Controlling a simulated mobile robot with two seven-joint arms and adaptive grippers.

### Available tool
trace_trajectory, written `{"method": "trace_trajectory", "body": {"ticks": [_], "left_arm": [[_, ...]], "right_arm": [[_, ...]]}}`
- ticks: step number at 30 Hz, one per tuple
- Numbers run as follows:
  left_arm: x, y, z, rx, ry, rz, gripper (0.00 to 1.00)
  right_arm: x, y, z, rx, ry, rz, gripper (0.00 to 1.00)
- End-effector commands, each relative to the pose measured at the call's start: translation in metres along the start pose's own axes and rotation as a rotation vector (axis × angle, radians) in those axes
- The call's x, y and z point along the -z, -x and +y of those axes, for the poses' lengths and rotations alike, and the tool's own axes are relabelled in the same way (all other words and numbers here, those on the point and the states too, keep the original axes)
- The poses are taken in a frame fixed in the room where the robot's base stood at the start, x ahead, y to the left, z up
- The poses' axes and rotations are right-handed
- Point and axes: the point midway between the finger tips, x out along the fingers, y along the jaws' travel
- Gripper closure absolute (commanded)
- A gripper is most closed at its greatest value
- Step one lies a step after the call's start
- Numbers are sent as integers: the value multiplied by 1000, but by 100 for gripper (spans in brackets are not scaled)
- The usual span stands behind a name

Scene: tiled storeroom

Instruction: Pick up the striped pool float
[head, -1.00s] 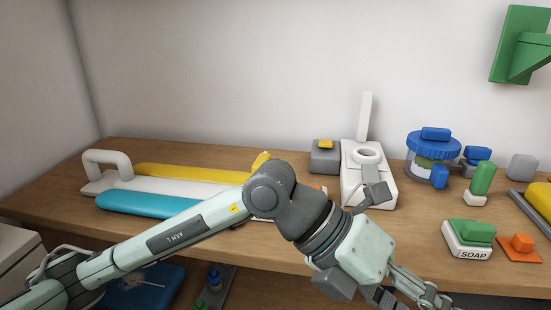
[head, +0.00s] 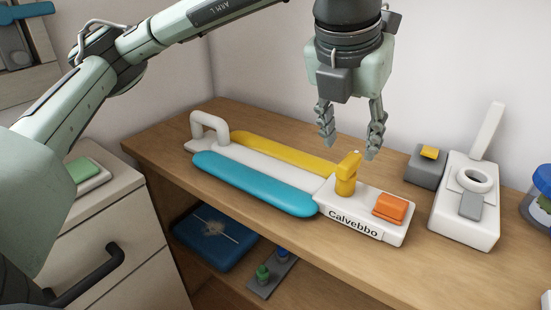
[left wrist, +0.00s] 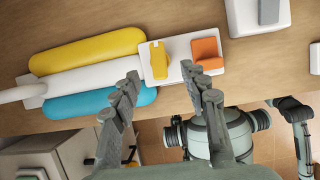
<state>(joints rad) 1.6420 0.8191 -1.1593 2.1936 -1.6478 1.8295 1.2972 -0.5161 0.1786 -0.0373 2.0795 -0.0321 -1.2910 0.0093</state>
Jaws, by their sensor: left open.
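The striped pool float (head: 252,184) lies flat on the wooden shelf, with yellow, white and blue lengthwise stripes and a white loop handle (head: 210,122) at its left end. A white block (head: 362,213) marked "Calvebbo", with a yellow knob (head: 346,180) and an orange piece (head: 389,207), adjoins its right end. My left gripper (head: 349,148) is open and empty, pointing down above the yellow knob and the float's right end. The left wrist view shows the float (left wrist: 90,50) beyond the open fingers (left wrist: 163,88), which partly cover the blue stripe's end.
A white device (head: 465,215) with an upright post and a grey box (head: 426,166) stand to the right on the shelf. A blue flat item (head: 216,237) lies on the lower shelf. A drawer cabinet (head: 105,215) stands at left. Wood in front of the float is clear.

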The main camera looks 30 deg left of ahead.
Motion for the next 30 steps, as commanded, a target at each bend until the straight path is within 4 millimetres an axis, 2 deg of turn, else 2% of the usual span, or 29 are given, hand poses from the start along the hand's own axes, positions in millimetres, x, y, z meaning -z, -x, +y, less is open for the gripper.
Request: {"method": "trace_trajectory", "body": {"ticks": [12, 20, 30], "left_arm": [[1, -54, 2, 3, -2, 1, 55], [1, -57, 2, 4, -2, -1, 55], [1, -57, 2, 4, -3, -1, 95]], "right_arm": [[-3, -16, -3, 10, 0, -6, 47], [-4, -18, -3, 10, 0, -6, 47], [-4, -17, -3, 9, -1, -6, 47]]}}
